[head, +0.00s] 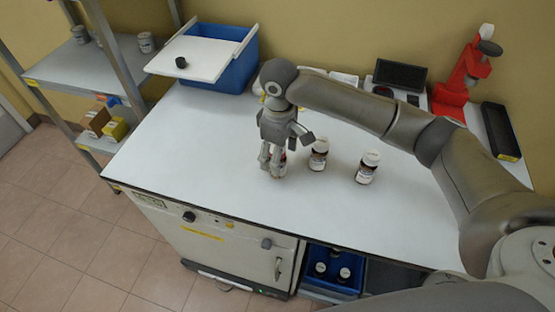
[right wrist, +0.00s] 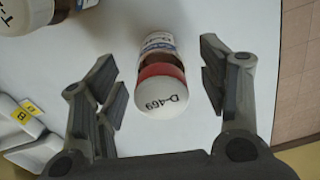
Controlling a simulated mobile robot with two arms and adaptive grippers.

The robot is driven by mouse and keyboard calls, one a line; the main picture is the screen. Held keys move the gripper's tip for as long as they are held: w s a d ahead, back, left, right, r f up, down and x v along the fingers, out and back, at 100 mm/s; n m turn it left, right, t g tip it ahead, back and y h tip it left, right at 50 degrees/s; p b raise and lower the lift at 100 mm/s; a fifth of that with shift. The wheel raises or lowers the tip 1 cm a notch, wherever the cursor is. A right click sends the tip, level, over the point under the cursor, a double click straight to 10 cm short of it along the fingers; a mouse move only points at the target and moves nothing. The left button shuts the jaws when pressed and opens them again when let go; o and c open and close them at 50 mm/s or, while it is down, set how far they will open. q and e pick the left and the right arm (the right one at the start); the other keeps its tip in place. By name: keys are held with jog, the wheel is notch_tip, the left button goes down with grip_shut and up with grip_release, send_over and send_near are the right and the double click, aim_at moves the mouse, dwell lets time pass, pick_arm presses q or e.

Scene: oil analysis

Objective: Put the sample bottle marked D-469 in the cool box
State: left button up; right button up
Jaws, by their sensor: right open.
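The sample bottle marked D-469 (right wrist: 160,88) has a white cap, a red band and a pale label, and stands on the white counter. My right gripper (head: 272,168) is over it, pointing down. In the right wrist view the open fingers are on either side of the bottle, with gaps showing. In the head view the gripper mostly hides this bottle. The blue cool box (head: 233,76) stands at the back left of the counter. My left gripper is out of view.
Two more brown bottles with white caps, one near (head: 318,155) and one farther right (head: 366,168), stand right of the gripper. A red device (head: 465,75) and a black tray (head: 500,130) are at the back right. The counter's front left is clear.

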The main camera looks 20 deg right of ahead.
jog(key=shift+w+a+f+p, duration=0.1)
jog(key=shift+f+p, duration=0.2)
jog(key=shift+f, duration=0.95)
jog(key=shift+a+f+p, duration=0.1)
jog(key=shift+f+p, duration=0.15)
jog(key=shift+f, duration=1)
jog(key=c, duration=1.2)
jog(key=shift+o, duration=0.2)
jog(key=shift+r, duration=0.1)
